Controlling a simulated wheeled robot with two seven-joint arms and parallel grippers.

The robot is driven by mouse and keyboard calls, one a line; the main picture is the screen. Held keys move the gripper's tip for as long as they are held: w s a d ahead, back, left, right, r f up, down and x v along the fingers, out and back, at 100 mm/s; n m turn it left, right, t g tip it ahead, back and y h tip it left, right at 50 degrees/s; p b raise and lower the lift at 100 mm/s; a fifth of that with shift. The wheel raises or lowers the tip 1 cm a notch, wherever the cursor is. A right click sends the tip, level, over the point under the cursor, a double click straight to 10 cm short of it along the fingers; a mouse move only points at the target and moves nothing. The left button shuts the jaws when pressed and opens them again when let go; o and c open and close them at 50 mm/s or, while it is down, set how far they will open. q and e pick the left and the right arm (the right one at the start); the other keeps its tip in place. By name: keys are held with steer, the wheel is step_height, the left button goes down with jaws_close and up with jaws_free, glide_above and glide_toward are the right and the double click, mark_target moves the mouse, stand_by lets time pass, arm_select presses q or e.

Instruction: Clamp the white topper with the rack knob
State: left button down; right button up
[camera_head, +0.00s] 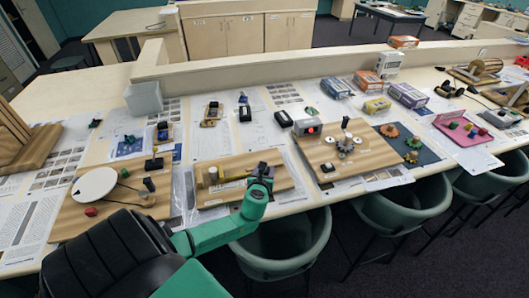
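A wooden board (205,196) lies near the front edge of the table, below the middle of the picture. On it are an upright tan block with a pale part (212,175) at its left end and a yellow rod (232,179) running right from it. I cannot tell for sure whether the pale part is the white topper. My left gripper (262,172) is at the rod's right end, over the board, with the green arm reaching in from the lower left. The gripper hides the rod's end and any knob there. Its fingers are too small to read. My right gripper is out of view.
A board with a white disc (95,184) stands to the left. A board with metal gears and an upright black-knobbed post (345,124) stands to the right. Small boxes (408,95) sit behind it. Green chairs (290,250) line the front edge.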

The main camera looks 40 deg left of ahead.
arm_select(q)
steer(key=n+g+y, duration=0.2)
steer(key=n+y, duration=0.1)
steer(key=shift+d+n+g, duration=0.1)
steer(key=shift+n+g, duration=0.3)
steer(key=n+g+y+b, duration=0.1)
steer(key=n+g, duration=0.1)
steer(key=shift+w+f+n+g+y+b, duration=0.1)
steer(key=shift+f+n+g+y+b, duration=0.1)
steer(key=shift+n+g+y+b, duration=0.15)
steer(key=n+g+b, duration=0.2)
steer(key=n+g+y+b, duration=0.1)
steer(key=n+g+b, duration=0.2)
steer(key=shift+f+g+y+b, duration=0.1)
steer(key=shift+g+y+b, duration=0.15)
steer(key=shift+g+b, duration=0.1)
steer(key=shift+r+n+g+b, duration=0.25)
steer(key=shift+n+g+b, duration=0.7)
steer(key=shift+b, duration=0.25)
steer(key=shift+c, duration=1.5)
jaws_free()
